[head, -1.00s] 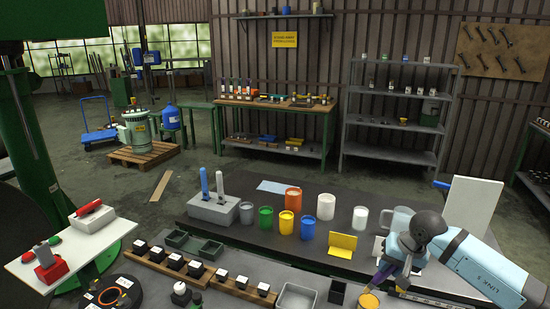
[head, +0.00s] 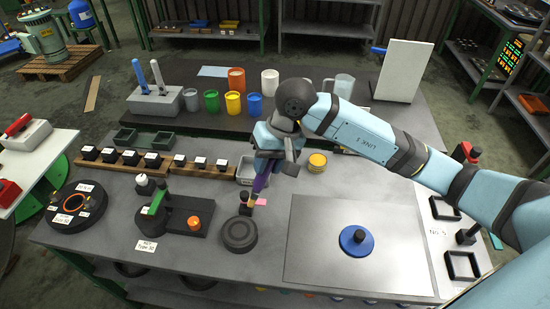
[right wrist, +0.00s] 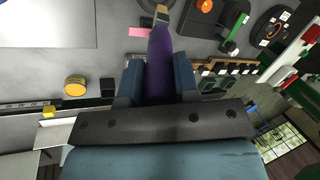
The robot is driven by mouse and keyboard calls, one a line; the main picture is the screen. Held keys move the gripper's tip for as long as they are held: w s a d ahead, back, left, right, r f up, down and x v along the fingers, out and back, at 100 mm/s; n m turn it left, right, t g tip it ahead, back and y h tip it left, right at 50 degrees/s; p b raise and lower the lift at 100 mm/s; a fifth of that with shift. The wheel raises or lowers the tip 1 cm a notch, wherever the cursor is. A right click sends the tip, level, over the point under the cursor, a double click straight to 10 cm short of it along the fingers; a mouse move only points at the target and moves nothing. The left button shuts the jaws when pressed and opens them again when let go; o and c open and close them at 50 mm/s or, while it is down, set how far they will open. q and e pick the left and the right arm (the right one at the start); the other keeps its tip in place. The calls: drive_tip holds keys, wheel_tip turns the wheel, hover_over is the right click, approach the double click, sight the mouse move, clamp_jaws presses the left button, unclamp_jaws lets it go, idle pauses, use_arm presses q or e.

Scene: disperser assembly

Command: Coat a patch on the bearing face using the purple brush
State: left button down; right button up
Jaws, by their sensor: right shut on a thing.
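My right gripper (head: 266,163) is shut on the purple brush (head: 261,183), which points down over the bench. In the right wrist view the brush handle (right wrist: 159,65) lies between the two fingers, and its pale tip (right wrist: 161,14) shows beyond. The tip is close to a pink piece (head: 263,193) and a small black block (head: 246,197); I cannot tell whether it touches either. A dark round disc (head: 239,234) lies just in front of them. I cannot tell which surface is the bearing face. My left gripper is not in view.
A yellow-topped tin (head: 317,161) stands right of my gripper. A grey plate with a blue disc (head: 355,240) lies to the right. A green-armed fixture (head: 155,203) and a black ring stand (head: 73,206) are left. Coloured cups (head: 233,103) stand behind.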

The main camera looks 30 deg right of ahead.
sight(265, 178)
drive_tip(key=shift+a, duration=0.45)
drive_tip(key=shift+d+f, duration=0.1)
drive_tip(key=shift+f, duration=0.65)
drive_tip(key=shift+f+b, duration=0.45)
drive_tip(key=shift+f, duration=0.5)
drive_tip(key=shift+w+f, duration=0.1)
drive_tip(key=shift+f, duration=0.6)
